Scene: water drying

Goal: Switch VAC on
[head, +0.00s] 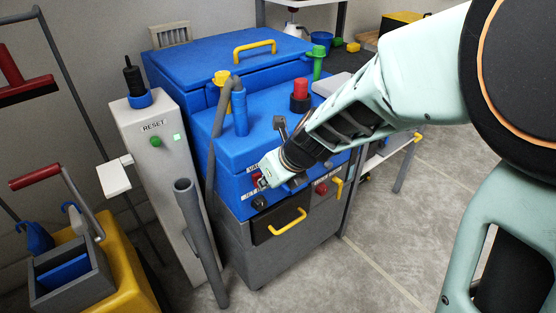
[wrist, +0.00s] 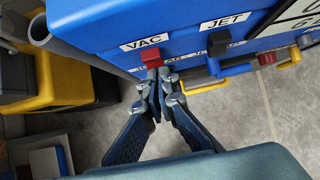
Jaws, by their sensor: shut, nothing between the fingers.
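The VAC label (wrist: 146,41) is on the blue machine's panel in the wrist view. A red switch (wrist: 152,57) sits right under it. My gripper (wrist: 158,74) is shut and empty, its fingertips at the lower edge of the red switch; I cannot tell whether they touch it. In the head view my gripper (head: 268,180) is at the front face of the blue machine (head: 235,148) and partly covers the panel. A little red (head: 256,180) shows just left of the fingertips.
The JET label (wrist: 225,22) with a dark switch (wrist: 219,40) is right of VAC. A black drawer front with a yellow handle (head: 288,221) is below. A grey pipe (head: 200,240) and a RESET post (head: 155,160) stand to the left. Open floor lies right.

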